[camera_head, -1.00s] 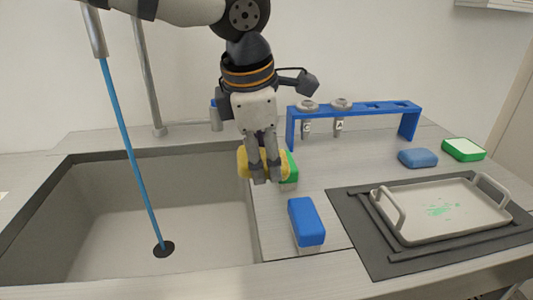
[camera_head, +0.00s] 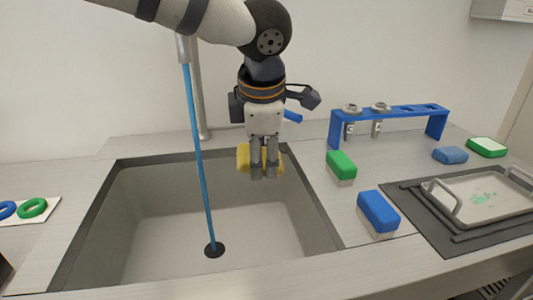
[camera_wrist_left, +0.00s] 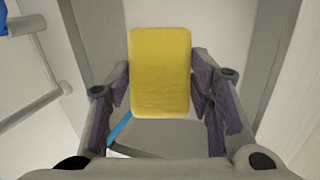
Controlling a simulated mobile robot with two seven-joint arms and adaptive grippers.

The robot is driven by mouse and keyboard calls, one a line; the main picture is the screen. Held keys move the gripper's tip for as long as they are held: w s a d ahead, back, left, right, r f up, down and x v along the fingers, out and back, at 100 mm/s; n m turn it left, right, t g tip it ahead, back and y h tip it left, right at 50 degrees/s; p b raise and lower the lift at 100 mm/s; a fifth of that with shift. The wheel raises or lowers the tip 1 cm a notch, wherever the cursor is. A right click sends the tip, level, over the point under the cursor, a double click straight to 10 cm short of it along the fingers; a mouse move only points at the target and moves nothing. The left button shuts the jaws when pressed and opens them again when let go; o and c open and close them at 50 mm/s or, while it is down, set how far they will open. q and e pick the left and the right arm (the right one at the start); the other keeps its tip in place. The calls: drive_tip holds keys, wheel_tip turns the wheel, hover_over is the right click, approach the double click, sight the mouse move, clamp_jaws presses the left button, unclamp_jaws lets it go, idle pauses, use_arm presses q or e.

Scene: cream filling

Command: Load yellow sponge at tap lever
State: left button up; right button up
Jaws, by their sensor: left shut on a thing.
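The yellow sponge (camera_head: 243,158) is held by my left gripper (camera_head: 264,172), which is shut on it above the back right part of the sink. In the left wrist view the sponge (camera_wrist_left: 160,72) sits upright between the two finger pads (camera_wrist_left: 165,90). The blue tap lever (camera_head: 292,116) shows just right of the gripper's body, partly hidden behind it; the sponge is apart from its visible end. The tap spout (camera_head: 184,48) is left of the gripper, with a blue stream running down to the drain. My right gripper is not in view.
The sink (camera_head: 150,215) lies below. A green sponge (camera_head: 341,163) and a blue brush-like block (camera_head: 378,212) stand right of it. Farther right are a blue rack (camera_head: 390,113), a tray (camera_head: 455,212) on a dark mat, and more sponges. Rings (camera_head: 32,208) lie at left.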

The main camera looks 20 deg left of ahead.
use_arm(q)
drive_tip(key=w+a+f, duration=0.1)
drive_tip(key=a, duration=0.5)
drive_tip(key=w+a+f, duration=0.1)
drive_tip(key=w+a, duration=0.1)
drive_tip(key=a, duration=0.4)
drive_tip(key=shift+a+f, duration=0.15)
drive_tip(key=shift+f, duration=0.1)
drive_tip(key=shift+s+d, duration=0.3)
drive_tip(key=shift+d, duration=1)
drive_tip(key=shift+s+d, duration=0.35)
drive_tip(key=shift+d, duration=1)
drive_tip(key=shift+s+d, duration=0.3)
drive_tip(key=shift+d, duration=1)
drive_tip(key=shift+s+d+r, duration=0.2)
drive_tip(key=shift+d+r, duration=0.45)
drive_tip(key=shift+d, duration=0.15)
drive_tip(key=shift+s+d+r, duration=0.25)
drive_tip(key=shift+d+r, duration=0.45)
drive_tip(key=shift+d, duration=0.1)
drive_tip(key=shift+s+d+r, duration=0.2)
drive_tip(key=shift+d+r, duration=0.45)
drive_tip(key=shift+d, duration=0.15)
